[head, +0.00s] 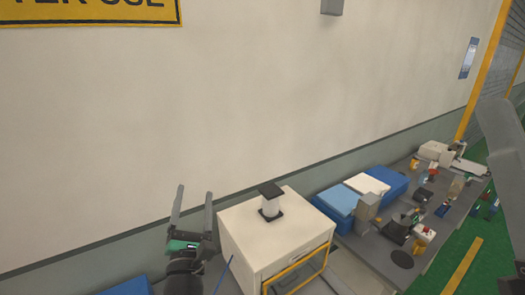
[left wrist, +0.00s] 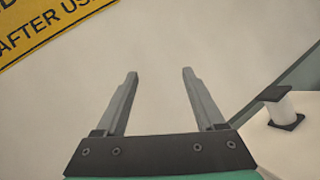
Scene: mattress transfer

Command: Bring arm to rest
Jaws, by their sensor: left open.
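My left gripper (head: 193,212) points up in front of the pale wall, to the left of a white cabinet (head: 248,230). Its two grey fingers are apart with nothing between them, as the left wrist view (left wrist: 158,95) also shows. A grey piece (head: 500,130) stands at the right edge of the head view; I cannot tell if it is part of my right arm. No right gripper fingers can be made out.
A black-and-white spool-shaped object (head: 271,201) stands on the cabinet. Blue bins (head: 338,200) and a cluttered grey table (head: 405,258) lie to the right. A yellow sign (head: 90,12) hangs on the wall. The space around the left fingertips is clear.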

